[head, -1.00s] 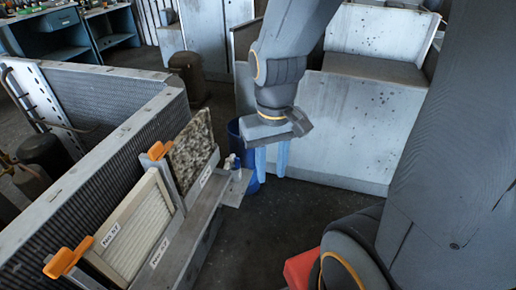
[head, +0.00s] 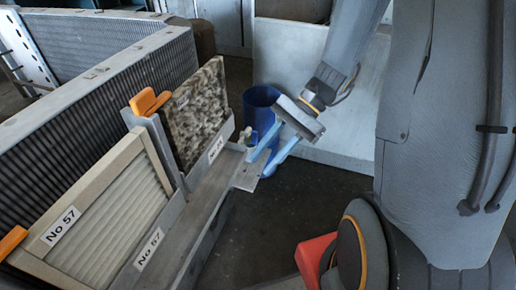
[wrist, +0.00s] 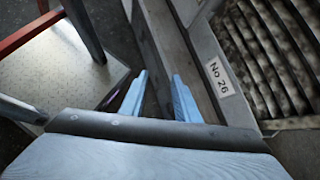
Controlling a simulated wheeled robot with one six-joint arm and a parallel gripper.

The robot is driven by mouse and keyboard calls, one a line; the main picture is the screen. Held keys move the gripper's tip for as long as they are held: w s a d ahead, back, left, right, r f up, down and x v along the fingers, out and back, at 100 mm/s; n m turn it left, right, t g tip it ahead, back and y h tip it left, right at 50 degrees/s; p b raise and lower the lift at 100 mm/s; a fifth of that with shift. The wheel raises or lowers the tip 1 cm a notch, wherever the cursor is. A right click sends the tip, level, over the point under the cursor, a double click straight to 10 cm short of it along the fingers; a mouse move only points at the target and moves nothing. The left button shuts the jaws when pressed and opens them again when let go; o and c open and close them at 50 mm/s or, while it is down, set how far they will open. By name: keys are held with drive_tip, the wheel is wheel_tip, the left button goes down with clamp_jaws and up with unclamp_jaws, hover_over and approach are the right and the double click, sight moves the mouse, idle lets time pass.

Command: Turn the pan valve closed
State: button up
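A small pale valve-like fitting (head: 246,135), which looks like the pan valve, stands near the far end of the grey metal ledge (head: 186,228) in the head view. It is small there, and its handle position is unclear. My gripper (head: 258,167) is just right of it and nearer the camera, tilted, with its two light-blue fingers pointing down and left over the ledge's end plate. The fingers are apart with nothing between them. In the wrist view my gripper (wrist: 160,75) also shows open fingers above the ledge; I cannot make out the valve there.
A dirty speckled filter (head: 198,115) and a clean pleated filter (head: 112,218) stand in the housing, with orange clips (head: 150,101). A blue bin (head: 262,98) stands behind the gripper. A grey panel (head: 300,75) is beyond.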

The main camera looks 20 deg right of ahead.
drive_tip(key=w+d+f+m+t+y+b, duration=0.3)
drive_tip(key=w+f+m+t+y+b, duration=0.3)
drive_tip(key=w+f+b, duration=0.5)
drive_tip(key=m+t+b, duration=0.5)
drive_tip(key=m+t, duration=0.2)
drive_tip(key=m, duration=0.1)
approach(254, 138)
drive_tip(key=b+x, duration=0.2)
drive_tip(key=x, duration=0.5)
drive_tip(key=shift+w+h, duration=0.3)
drive_tip(key=shift+w, duration=0.15)
drive_tip(key=shift+a+r, duration=0.15)
drive_tip(key=shift+c, duration=0.4)
clamp_jaws()
